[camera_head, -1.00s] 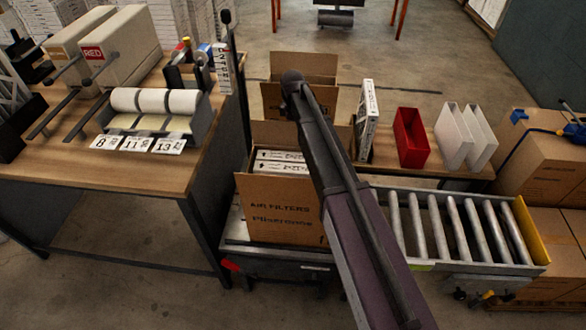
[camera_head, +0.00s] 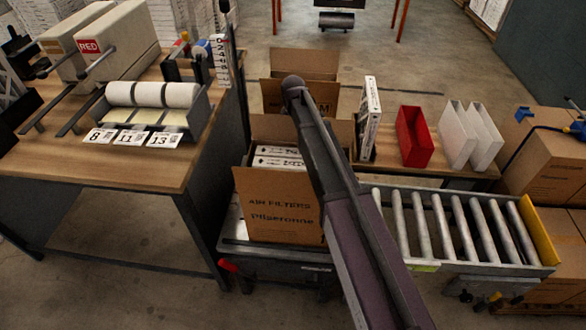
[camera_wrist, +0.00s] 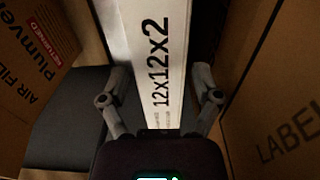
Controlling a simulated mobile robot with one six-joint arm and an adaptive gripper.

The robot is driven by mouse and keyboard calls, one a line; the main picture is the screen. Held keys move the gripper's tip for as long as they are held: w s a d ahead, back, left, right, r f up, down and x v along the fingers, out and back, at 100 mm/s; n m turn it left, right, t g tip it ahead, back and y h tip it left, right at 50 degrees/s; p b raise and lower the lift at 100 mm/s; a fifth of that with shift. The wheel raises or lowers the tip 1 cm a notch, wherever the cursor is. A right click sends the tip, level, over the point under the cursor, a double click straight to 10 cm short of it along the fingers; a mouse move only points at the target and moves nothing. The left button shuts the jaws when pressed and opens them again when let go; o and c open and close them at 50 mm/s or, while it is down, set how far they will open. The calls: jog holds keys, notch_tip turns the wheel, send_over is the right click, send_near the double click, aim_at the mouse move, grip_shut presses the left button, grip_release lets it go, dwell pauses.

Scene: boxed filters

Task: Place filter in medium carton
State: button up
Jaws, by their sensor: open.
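A white filter box (camera_wrist: 150,60) printed "12x12x2" runs up the middle of the wrist view. My gripper (camera_wrist: 161,75) is open, with one finger on each side of this box; I cannot tell whether they touch it. In the head view, an open brown carton (camera_head: 275,205) marked "AIR FILTERS Pliseronne" holds white filter boxes (camera_head: 278,158). Behind it stands another open carton (camera_head: 272,98), its flap lettering ending in "M", partly hidden by my arm. My gripper is hidden in the head view. I cannot tell for certain which carton is the medium one.
In the wrist view, carton walls stand close at left (camera_wrist: 35,65) and right (camera_wrist: 275,110). A roller conveyor (camera_head: 460,228) lies right of my arm. A red bin (camera_head: 414,137), white bins (camera_head: 468,137) and an upright white box (camera_head: 368,118) stand on a bench behind it.

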jog(key=shift+f+b, duration=0.5)
jog(key=shift+f, duration=0.3)
jog(key=c, duration=1.1)
jog(key=shift+r, duration=0.2)
notch_tip(320, 180, up, 18)
jog(key=p, duration=1.8)
jog(key=shift+f, duration=0.15)
